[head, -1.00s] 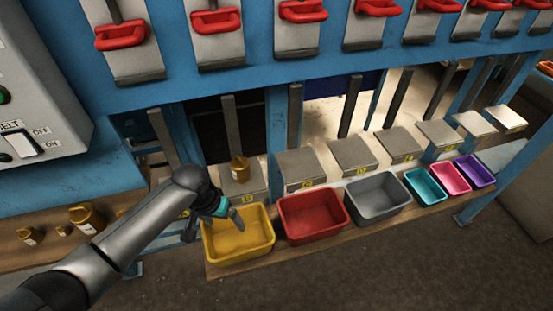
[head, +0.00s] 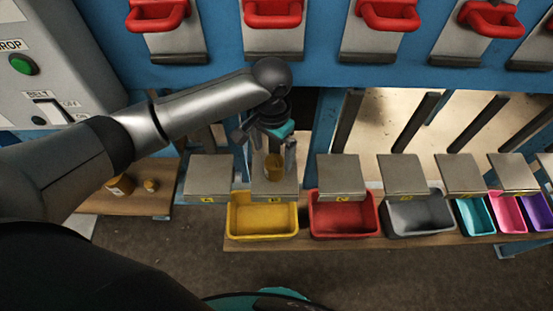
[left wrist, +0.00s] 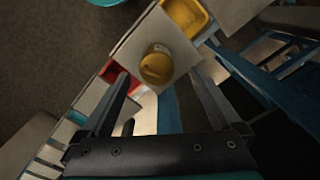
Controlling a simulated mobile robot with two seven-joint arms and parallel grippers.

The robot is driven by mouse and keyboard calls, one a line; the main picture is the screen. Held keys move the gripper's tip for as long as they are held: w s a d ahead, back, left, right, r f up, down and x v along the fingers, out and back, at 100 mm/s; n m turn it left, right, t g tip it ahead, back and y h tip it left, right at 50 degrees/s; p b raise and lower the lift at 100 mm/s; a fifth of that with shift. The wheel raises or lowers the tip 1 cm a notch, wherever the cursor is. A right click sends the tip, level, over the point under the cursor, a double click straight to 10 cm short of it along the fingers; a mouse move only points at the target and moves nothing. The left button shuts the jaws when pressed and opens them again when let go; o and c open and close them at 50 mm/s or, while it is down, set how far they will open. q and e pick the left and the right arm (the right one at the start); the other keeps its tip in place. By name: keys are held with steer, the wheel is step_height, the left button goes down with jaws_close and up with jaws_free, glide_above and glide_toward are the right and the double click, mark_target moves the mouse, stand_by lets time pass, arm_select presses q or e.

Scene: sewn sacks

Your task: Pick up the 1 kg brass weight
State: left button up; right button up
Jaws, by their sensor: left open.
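A brass weight (head: 274,168) stands upright on the metal plate (head: 265,188) behind the yellow bin. No mass marking is readable on it. My left gripper (head: 268,150) is open and points down just above and behind this weight. In the left wrist view the weight (left wrist: 157,66) appears between and beyond the two spread fingers (left wrist: 158,82), with no visible contact. Other brass weights, a larger one (head: 120,185) and a small one (head: 151,185), stand on the wooden shelf at left. My right gripper is not in view.
A yellow bin (head: 263,234), red bin (head: 343,231) and grey bin (head: 420,230) stand in a row before the plates, with smaller bins at right. Dark slanted bars and blue posts rise behind. Red handles (head: 273,15) hang above. A switch box (head: 45,65) is at left.

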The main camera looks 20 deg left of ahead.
mark_target(274, 162)
arm_select(q)
step_height(274, 162, down, 2)
steer(key=shift+s+d+f, duration=0.1)
steer(key=shift+s+f, duration=0.05)
step_height(274, 162, down, 3)
steer(key=shift+d+r, duration=0.1)
steer(key=shift+r, duration=0.1)
steer(key=shift+f+b, duration=0.3)
steer(key=shift+f, duration=0.15)
jaws_close()
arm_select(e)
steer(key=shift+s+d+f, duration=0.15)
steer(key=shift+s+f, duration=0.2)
arm_select(q)
steer(key=shift+r, duration=0.1)
